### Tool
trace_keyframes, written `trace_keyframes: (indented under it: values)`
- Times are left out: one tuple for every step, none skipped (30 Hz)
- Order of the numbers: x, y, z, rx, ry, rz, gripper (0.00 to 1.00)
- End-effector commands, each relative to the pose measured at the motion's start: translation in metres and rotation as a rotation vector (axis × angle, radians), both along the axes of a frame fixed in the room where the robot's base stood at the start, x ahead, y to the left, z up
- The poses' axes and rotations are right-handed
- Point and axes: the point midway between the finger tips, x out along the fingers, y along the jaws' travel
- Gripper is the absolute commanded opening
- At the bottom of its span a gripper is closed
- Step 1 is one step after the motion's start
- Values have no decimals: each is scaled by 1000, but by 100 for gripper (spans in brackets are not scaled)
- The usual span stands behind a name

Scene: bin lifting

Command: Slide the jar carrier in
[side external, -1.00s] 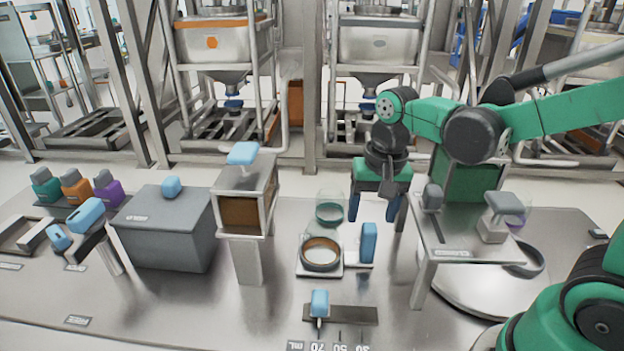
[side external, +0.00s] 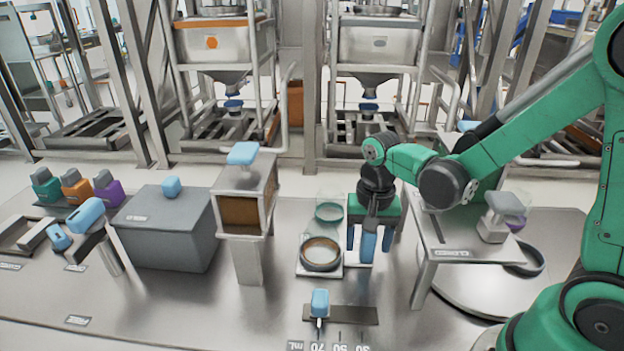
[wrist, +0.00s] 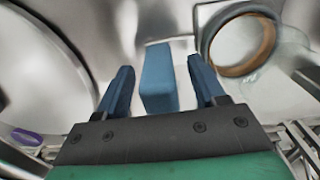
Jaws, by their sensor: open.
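The jar carrier (side external: 327,272) is a pale flat plate on the metal bench in the side view, with a dark-rimmed, brown-lined ring (side external: 320,253) on it. An upright blue handle (side external: 368,246) stands at its right side. A clear glass jar shape (side external: 329,200) with a green band shows behind the ring. My gripper (side external: 369,247) is open and low over the handle, one finger on each side. In the wrist view the handle (wrist: 158,80) stands between the two blue fingers of my gripper (wrist: 161,66), with visible gaps, and the ring (wrist: 242,38) is at upper right.
A metal stand (side external: 445,232) with a grey-handled block (side external: 497,212) is close on the right. An open-fronted box on a post (side external: 246,205) stands left of the carrier. A blue-knobbed slider (side external: 320,303) with a scale is in front. A round plate (side external: 560,285) lies far right.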

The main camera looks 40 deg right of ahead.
Motion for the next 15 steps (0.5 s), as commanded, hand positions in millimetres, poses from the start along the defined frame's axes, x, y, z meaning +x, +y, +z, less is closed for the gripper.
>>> trace_keyframes:
  values:
    - [0, 0, 0, 0, 0, 0, 63]
    - [0, 0, 0, 0, 0, 0, 63]
    - [0, 0, 0, 0, 0, 0, 63]
    - [0, 0, 0, 0, 0, 0, 55]
    - [0, 0, 0, 0, 0, 0, 46]
    - [0, 0, 0, 0, 0, 0, 35]
    - [0, 0, 0, 0, 0, 0, 26]
    - [0, 0, 0, 0, 0, 0, 18]
    - [0, 0, 0, 0, 0, 0, 6]
    - [0, 0, 0, 0, 0, 0, 0]
    - [0, 0, 0, 0, 0, 0, 0]
    - [0, 0, 0, 0, 0, 0, 0]
    - [0, 0, 0, 0, 0, 0, 0]
    - [0, 0, 0, 0, 0, 0, 0]
    - [0, 0, 0, 0, 0, 0, 0]
